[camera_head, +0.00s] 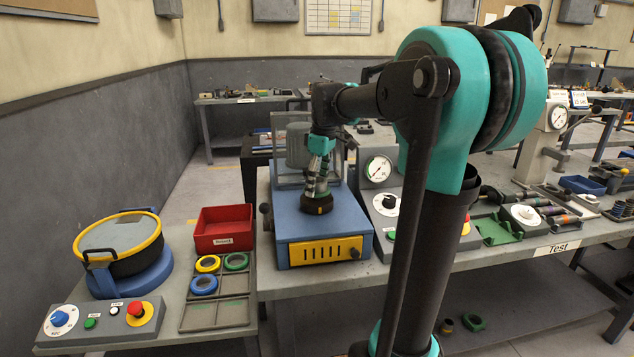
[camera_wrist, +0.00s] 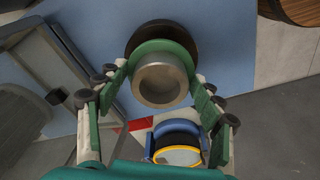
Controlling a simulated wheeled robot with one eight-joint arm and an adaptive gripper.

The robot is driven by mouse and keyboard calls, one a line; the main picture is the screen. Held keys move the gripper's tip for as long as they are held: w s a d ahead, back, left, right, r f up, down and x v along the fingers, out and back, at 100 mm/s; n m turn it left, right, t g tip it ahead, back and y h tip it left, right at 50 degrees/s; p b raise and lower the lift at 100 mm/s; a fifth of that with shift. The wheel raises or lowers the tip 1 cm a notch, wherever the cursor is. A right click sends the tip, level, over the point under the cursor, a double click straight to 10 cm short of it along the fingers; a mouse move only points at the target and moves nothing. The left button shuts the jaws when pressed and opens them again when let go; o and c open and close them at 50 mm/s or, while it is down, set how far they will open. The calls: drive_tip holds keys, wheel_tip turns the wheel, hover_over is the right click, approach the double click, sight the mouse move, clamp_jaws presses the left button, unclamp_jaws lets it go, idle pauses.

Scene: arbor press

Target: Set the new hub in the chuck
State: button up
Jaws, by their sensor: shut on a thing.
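The new hub (camera_wrist: 160,82) is a silver, hollow cylinder with a green collar or flange. My gripper (camera_wrist: 158,82) is shut on it, with one green-padded finger at each side. The chuck (camera_head: 316,204) is a dark round disc with an orange mark on the blue machine (camera_head: 300,232). In the head view my gripper (camera_head: 318,180) points down right above the chuck, and its fingers mostly hide the hub. In the wrist view the chuck (camera_wrist: 158,30) shows as a dark disc behind the green flange. I cannot tell whether hub and chuck touch.
A red bin (camera_head: 223,230) and a tray (camera_head: 218,314) with yellow, green and blue rings lie left. A yellow-rimmed round pot (camera_head: 120,245) and a button panel (camera_head: 100,320) are further left. A gauge box (camera_head: 385,205) stands right.

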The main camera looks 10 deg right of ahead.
drive_tip(key=shift+f, duration=1.05)
drive_tip(key=o, duration=1.7)
drive_tip(key=shift+o, duration=0.2)
drive_tip(key=r, duration=0.4)
drive_tip(key=d+r, duration=0.1)
drive_tip(key=r, duration=0.7)
drive_tip(key=shift+s+d, duration=0.15)
drive_tip(key=shift+s, duration=0.25)
